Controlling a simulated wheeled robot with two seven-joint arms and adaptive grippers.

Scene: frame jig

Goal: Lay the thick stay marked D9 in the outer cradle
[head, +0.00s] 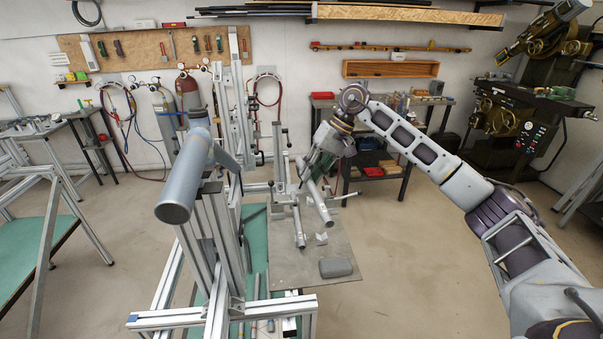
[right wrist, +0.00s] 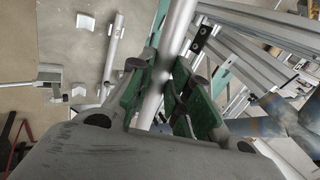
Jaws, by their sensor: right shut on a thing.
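My right gripper (head: 314,170) is shut on a thick grey stay (head: 321,208), seen in the head view over the grey plate (head: 290,268). The right wrist view shows the green fingers (right wrist: 160,98) closed on both sides of this stay (right wrist: 177,32). No D9 mark can be read on it. A thinner stay (head: 299,228) shows left of the held one; a similar bar (right wrist: 112,50) is in the wrist view. Small pale V-shaped cradles (head: 321,239) sit on the plate, two of them in the wrist view (right wrist: 85,22). I cannot tell which cradle is the outer one. My left gripper is not in view.
A dark grey block (head: 336,268) lies near the plate's front right. A workbench (head: 375,150) is behind. The floor right of the plate is clear.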

